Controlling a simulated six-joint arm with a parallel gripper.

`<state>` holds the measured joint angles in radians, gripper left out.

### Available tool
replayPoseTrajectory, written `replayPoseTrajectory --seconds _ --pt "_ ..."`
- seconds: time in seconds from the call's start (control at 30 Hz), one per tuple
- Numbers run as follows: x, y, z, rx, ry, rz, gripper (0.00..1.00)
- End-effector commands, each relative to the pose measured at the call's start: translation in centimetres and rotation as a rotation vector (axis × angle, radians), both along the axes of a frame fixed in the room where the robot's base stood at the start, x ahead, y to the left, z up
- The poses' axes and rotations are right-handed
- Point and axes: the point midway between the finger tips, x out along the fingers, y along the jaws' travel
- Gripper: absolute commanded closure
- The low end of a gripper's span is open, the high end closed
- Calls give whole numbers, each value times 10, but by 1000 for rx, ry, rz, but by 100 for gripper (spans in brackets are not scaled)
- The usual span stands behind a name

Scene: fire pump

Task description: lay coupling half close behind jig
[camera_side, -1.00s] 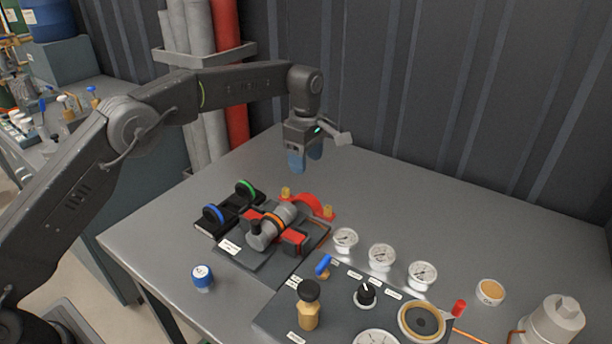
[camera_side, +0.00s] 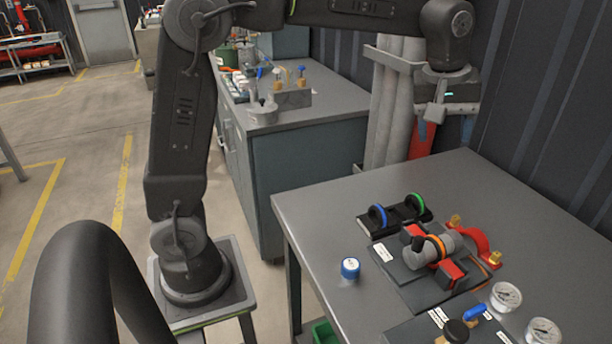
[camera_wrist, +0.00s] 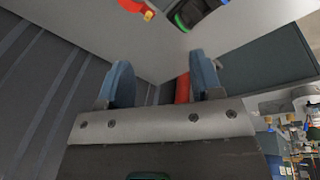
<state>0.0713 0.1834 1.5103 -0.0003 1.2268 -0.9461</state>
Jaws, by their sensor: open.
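The coupling half (camera_side: 482,245) is a red arc with brass-coloured lugs. It lies on the table close behind the jig (camera_side: 455,280), arch up in the side view. The jig is a dark plate with red blocks holding a grey cylinder with an orange ring (camera_side: 435,247). Whether the coupling half touches the jig, I cannot tell. My gripper (camera_side: 445,132) is open and empty, well above and behind the coupling half near the table's back corner. In the wrist view its blue fingers (camera_wrist: 163,82) stand apart, and the coupling half (camera_wrist: 136,6) shows at the top edge, partly cut off.
A black rack with a blue and a green ring (camera_side: 398,213) stands left of the jig. A blue-capped item (camera_side: 350,267) is in front. Gauges (camera_side: 507,297) and a valve panel sit at right. Pipes (camera_side: 395,110) rise behind the table. The table's left part (camera_side: 320,205) is clear.

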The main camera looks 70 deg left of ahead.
Motion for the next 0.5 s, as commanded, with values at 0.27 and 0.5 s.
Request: replayPoseTrajectory --seconds 0.27,0.5 --pt "-121 20 6 119 -139 -391 41" --pt "-205 29 -31 250 -229 -683 41"
